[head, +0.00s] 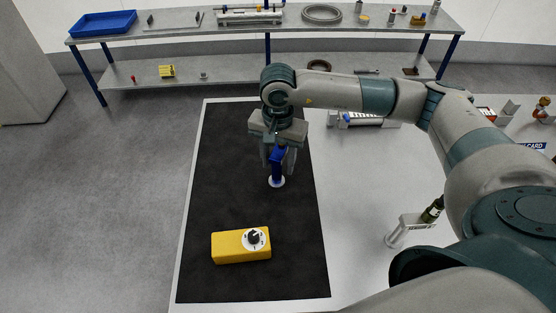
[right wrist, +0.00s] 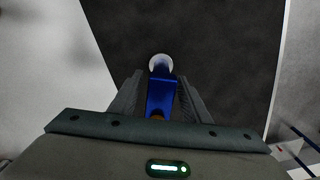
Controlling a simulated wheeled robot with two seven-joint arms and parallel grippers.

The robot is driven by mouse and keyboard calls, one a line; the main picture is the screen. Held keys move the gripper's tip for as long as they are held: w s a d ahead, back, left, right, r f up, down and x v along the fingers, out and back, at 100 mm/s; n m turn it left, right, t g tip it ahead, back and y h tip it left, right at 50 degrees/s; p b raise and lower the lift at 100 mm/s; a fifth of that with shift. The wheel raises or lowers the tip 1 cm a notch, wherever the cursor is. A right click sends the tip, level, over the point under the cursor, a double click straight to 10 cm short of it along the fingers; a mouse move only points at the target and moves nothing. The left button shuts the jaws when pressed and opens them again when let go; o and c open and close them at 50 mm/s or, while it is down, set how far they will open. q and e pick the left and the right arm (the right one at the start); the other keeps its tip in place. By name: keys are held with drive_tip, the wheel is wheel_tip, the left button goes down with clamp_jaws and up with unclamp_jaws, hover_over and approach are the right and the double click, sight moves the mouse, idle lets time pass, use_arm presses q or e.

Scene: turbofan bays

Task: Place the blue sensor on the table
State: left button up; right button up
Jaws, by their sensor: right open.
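The blue sensor (head: 277,165) is upright over the black mat, with a round white disc at its lower end. It also shows in the right wrist view (right wrist: 160,97). My right gripper (head: 278,159) points down with its two fingers on either side of the sensor's body. The jaws are open around it. The disc appears to rest on the mat, but I cannot be sure of contact. The white table (head: 350,190) carries the black mat (head: 225,170). My left gripper is not in view.
A grey shelf (head: 200,72) with a blue tray (head: 103,23) stands behind.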

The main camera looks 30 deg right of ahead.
sight(278, 152)
wheel_tip(278, 152, up, 7)
drive_tip(key=b, duration=0.2)
drive_tip(key=shift+f+b, duration=0.15)
drive_tip(key=shift+b, duration=0.25)
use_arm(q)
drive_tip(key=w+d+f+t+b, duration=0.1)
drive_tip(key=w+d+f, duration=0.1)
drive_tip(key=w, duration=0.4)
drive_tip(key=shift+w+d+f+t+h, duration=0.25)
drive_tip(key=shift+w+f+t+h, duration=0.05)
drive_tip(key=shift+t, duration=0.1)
use_arm(e)
wheel_tip(278, 152, up, 5)
drive_tip(key=shift+r, duration=0.15)
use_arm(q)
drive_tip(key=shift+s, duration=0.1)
